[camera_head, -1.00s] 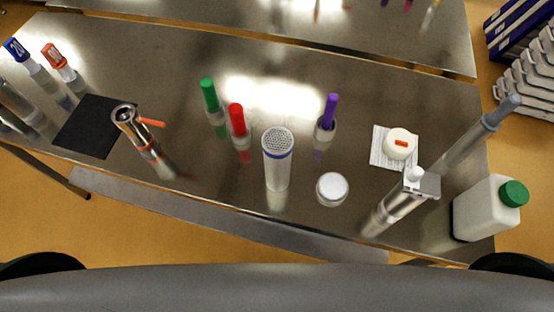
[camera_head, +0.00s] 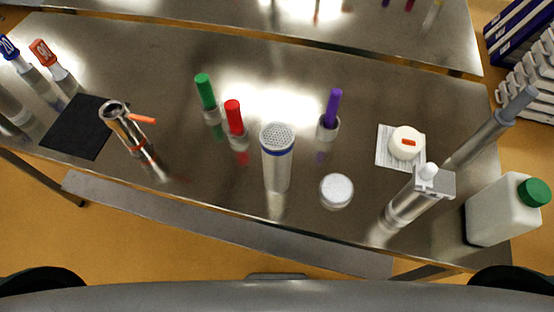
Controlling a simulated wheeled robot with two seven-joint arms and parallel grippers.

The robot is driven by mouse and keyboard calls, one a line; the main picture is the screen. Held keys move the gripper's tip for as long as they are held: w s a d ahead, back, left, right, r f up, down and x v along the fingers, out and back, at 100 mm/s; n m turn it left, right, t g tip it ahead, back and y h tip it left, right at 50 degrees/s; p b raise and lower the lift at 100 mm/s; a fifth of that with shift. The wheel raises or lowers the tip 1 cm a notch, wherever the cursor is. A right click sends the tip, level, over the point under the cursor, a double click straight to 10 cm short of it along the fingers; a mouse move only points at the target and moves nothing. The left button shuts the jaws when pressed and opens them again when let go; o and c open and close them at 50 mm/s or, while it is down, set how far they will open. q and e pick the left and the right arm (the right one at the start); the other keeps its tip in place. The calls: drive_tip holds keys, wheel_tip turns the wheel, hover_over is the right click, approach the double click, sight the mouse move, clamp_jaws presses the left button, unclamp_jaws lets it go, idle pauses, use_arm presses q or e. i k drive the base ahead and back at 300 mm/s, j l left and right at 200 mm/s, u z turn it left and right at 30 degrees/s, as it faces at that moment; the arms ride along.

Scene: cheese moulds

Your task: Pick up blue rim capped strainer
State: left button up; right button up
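The strainer (camera_head: 277,170) stands upright near the front edge of the steel table, at the middle of the view. It is a pale cylinder with a blue rim band and a perforated grey cap on top. Nothing touches it or hides it. Neither my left gripper nor my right gripper is in view.
The steel table (camera_head: 330,222) also holds a white-topped round jar (camera_head: 336,190), a red marker (camera_head: 234,118), a green marker (camera_head: 207,92), a purple marker (camera_head: 332,108), a metal cylinder with an orange handle (camera_head: 118,118), a metal dispenser (camera_head: 408,203) and a green-capped jug (camera_head: 497,212).

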sight(276, 137)
drive_tip(key=k+l+u, duration=0.1)
drive_tip(key=l, duration=0.35)
drive_tip(key=k+l+u, duration=0.1)
drive_tip(key=k+l, duration=0.2)
drive_tip(key=l, duration=0.2)
drive_tip(key=k+l+u, duration=0.1)
drive_tip(key=l, duration=0.3)
drive_tip(key=k+l+u, duration=0.1)
drive_tip(key=k+l, duration=0.25)
drive_tip(key=k+l+u, duration=0.1)
drive_tip(key=k+l, duration=0.15)
drive_tip(key=l, duration=0.25)
